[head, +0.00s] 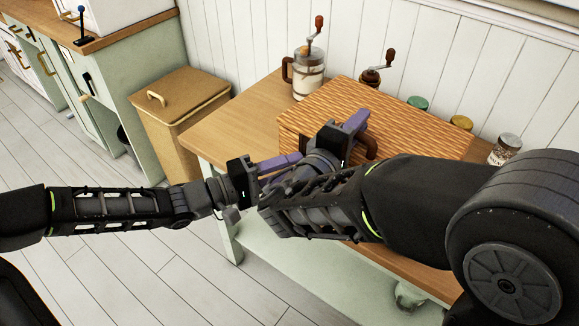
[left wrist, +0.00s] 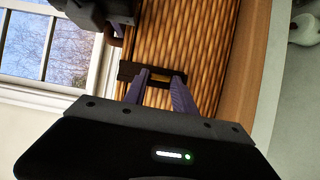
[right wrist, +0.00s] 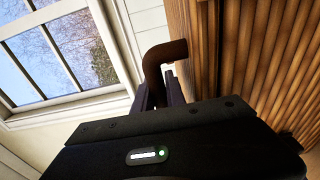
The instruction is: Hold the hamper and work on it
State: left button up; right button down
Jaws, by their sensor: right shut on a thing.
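The hamper (head: 395,115) is a closed woven wicker box on the wooden table. My right gripper (head: 355,124) is shut on its brown curved handle (right wrist: 163,55), at the hamper's front in the head view. My left gripper (head: 280,163) is in front of the hamper, left of the right one. In the left wrist view its purple fingers (left wrist: 160,76) stand apart, pointing at a dark latch with a gold part (left wrist: 161,79) on the wicker (left wrist: 185,45). I cannot tell whether they touch the latch. My right arm hides much of the hamper's front in the head view.
Behind the hamper stand a glass jar with a crank (head: 309,75), a grinder (head: 370,80), a green-lidded canister (head: 417,103), a yellow one (head: 461,122) and a glass jar (head: 504,149). A tan bin (head: 180,100) stands left of the table (head: 235,125), whose left end is clear.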

pick_arm(q)
jog(key=o, duration=0.4)
jog(key=shift+s, duration=0.1)
jog(key=shift+c, duration=0.2)
jog(key=v, duration=0.8)
pick_arm(e)
jog(key=c, duration=1.3)
grip_release()
pick_arm(q)
jog(key=shift+r, duration=0.1)
